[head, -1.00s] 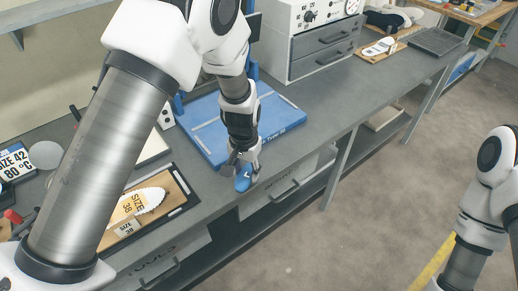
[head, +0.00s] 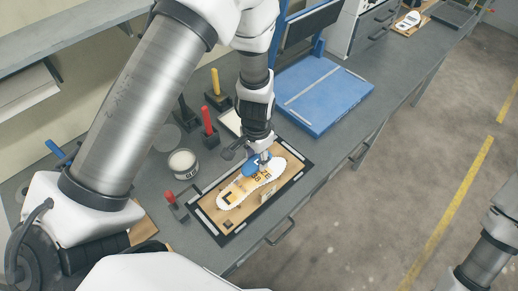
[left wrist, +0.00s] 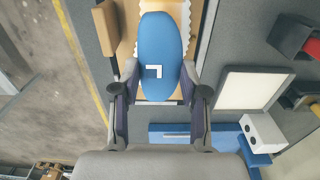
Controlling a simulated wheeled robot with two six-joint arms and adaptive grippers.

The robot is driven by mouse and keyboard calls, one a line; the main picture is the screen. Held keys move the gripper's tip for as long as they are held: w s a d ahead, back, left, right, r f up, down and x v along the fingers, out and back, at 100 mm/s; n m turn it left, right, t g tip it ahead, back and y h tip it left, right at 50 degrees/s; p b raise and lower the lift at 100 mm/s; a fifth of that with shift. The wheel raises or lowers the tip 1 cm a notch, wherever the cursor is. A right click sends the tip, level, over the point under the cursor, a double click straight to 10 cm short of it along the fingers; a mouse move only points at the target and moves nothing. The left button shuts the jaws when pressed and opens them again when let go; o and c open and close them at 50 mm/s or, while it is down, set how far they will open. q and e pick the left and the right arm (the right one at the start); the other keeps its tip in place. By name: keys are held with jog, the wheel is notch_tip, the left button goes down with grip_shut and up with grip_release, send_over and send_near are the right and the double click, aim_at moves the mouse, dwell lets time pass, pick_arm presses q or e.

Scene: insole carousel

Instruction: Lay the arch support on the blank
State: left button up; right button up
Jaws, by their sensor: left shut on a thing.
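The blank (head: 232,196) is a white insole with scalloped edges lying on a tan board (head: 215,222) with a dark border. My left gripper (head: 263,158) is shut on the blue arch support (head: 252,166), holding it over the blank's upper part. In the left wrist view the arch support (left wrist: 160,40) is a blue oval with a white L, between both fingertips (left wrist: 160,72). It hides much of the blank below, whose pale edge (left wrist: 186,15) shows beside it. I cannot tell whether they touch. My right gripper is out of view.
A jar (head: 183,164) and a red-handled tool (head: 209,127) stand left of the board. Another red handle (head: 171,199) is close to its left edge. A blue platform (head: 325,95) lies to the upper right. A drawer handle (head: 281,232) sticks out in front.

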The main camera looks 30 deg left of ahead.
pick_arm(q)
jog(key=shift+r, duration=0.3)
jog(key=shift+w+d+f+b, duration=0.35)
jog(key=shift+d+f, duration=0.1)
jog(key=shift+f, duration=0.1)
notch_tip(320, 180, down, 5)
jog(key=b, duration=0.4)
jog(key=shift+s+a+f, duration=0.15)
jog(key=shift+f, duration=0.05)
jog(key=shift+f+b, duration=0.3)
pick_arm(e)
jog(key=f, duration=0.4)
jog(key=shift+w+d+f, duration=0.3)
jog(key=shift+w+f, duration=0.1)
pick_arm(q)
jog(key=o, duration=1)
notch_tip(320, 180, up, 12)
jog(key=shift+r, duration=0.1)
